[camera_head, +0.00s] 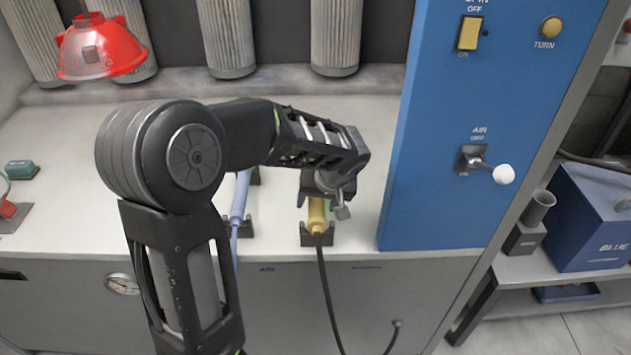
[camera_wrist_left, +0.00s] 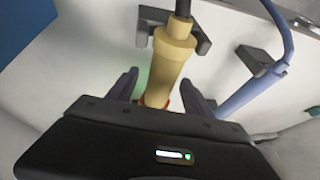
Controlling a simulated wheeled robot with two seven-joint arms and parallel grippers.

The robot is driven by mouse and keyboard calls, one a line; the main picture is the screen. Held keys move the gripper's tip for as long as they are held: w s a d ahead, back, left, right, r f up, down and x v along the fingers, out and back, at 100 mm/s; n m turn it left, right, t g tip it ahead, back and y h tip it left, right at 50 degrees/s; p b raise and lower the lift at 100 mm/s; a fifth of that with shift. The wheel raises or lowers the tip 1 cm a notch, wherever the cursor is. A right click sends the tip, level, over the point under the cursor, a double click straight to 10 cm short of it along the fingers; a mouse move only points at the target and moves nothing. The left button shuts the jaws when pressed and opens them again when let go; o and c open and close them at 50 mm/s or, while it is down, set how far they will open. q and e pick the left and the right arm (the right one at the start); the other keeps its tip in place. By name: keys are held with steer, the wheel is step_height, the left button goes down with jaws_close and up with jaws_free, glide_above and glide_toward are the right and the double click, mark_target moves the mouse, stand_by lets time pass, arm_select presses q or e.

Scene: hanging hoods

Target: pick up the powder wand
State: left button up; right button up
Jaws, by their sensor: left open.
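The powder wand looks to be the yellow-tan handled tool (camera_head: 317,215) with a black cable, lying in a dark cradle (camera_head: 306,238) at the front of the white booth shelf. In the left wrist view its tan handle (camera_wrist_left: 171,62) runs between the two open fingers. My left gripper (camera_head: 329,190) is over the wand's far part and hides it in the head view. In the left wrist view the gripper (camera_wrist_left: 159,92) has one finger on each side of the handle, apart from it. My right gripper is not in view.
A light-blue wand (camera_head: 240,200) with a hose rests in a cradle to the left; it also shows in the wrist view (camera_wrist_left: 248,92). A blue control panel (camera_head: 470,120) stands close on the right. A red hood (camera_head: 98,50) hangs at upper left. Grey filter cylinders (camera_head: 335,35) line the back.

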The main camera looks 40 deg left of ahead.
arm_select(q)
steer(key=shift+c, duration=0.2)
jaws_close()
stand_by(0.6)
